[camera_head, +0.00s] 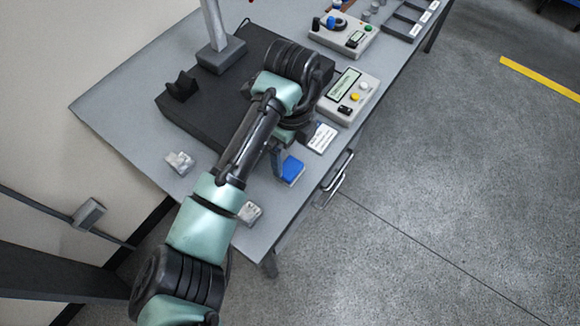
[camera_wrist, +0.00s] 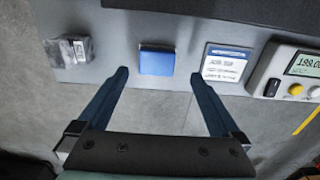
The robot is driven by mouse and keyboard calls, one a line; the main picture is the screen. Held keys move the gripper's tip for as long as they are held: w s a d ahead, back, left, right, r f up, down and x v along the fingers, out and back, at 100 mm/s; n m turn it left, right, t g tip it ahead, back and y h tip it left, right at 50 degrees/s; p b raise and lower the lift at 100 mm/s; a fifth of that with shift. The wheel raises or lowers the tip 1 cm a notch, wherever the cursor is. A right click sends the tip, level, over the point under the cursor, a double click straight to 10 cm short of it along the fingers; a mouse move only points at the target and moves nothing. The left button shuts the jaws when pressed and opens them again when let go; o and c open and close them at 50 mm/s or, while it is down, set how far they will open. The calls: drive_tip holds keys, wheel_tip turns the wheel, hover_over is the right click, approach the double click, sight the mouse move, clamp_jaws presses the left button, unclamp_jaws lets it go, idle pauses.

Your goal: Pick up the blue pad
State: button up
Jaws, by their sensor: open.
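The blue pad (camera_head: 291,170) lies near the front edge of the grey table, and it also shows in the wrist view (camera_wrist: 157,61) at the top middle. My gripper (camera_wrist: 160,75) is open and empty, with its two dark blue fingers apart. In the wrist view the pad appears between and just beyond the fingertips; I cannot tell the height between them. In the head view my gripper (camera_head: 277,160) is largely hidden behind my arm, right by the pad's left side.
A white and blue label card (camera_wrist: 226,64) lies right of the pad. Beyond it is a display box (camera_head: 349,96). A wrapped grey item (camera_wrist: 70,51) lies left of the pad. A black slab (camera_head: 190,112) stands behind. A drawer handle (camera_head: 335,182) juts from the table front.

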sight(288, 167)
drive_tip(key=shift+s+a+f+p, duration=0.1)
drive_tip(key=shift+a+f+p, duration=0.05)
drive_tip(key=shift+f, duration=1.2)
drive_tip(key=shift+a+f+p, duration=0.15)
drive_tip(key=shift+f, duration=1.15)
drive_tip(key=c, duration=1.3)
wheel_tip(288, 167, up, 10)
